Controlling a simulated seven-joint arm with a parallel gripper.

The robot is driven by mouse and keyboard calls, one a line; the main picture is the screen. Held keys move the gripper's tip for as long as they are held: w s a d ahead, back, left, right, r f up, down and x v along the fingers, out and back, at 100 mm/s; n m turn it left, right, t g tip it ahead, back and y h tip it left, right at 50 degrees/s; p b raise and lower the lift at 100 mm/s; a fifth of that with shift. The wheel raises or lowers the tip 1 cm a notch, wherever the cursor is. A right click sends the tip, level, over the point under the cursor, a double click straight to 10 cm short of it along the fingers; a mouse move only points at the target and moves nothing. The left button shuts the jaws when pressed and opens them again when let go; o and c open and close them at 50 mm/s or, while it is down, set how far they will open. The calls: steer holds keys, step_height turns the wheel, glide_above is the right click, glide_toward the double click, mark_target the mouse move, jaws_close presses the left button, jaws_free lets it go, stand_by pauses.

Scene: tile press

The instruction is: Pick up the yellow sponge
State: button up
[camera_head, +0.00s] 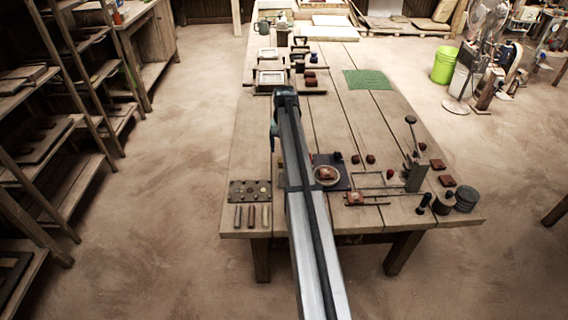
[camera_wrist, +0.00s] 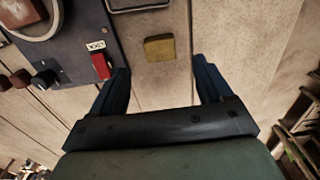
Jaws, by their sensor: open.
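The yellow sponge (camera_wrist: 159,48) is a small yellow block lying flat on the wooden table in the wrist view. It sits beyond the fingertips, roughly in line with the gap between them. My gripper (camera_wrist: 163,75) is open and empty, with its two dark blue fingers apart on either side of that gap. In the head view my arm reaches out over the table, and the sponge cannot be made out there.
A dark blue panel (camera_wrist: 75,40) with a red switch (camera_wrist: 101,66) lies left of the sponge. A metal-framed item (camera_wrist: 140,4) is just above it. The wooden table (camera_head: 245,140) also bears a green mat (camera_head: 368,80) and several small tools. Bare wood lies right of the sponge.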

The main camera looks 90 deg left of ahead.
steer(key=shift+d+f, duration=0.1)
steer(key=shift+f, duration=2.85)
steer(key=shift+c, duration=0.4)
steer(key=c, duration=1)
steer(key=shift+c, duration=0.2)
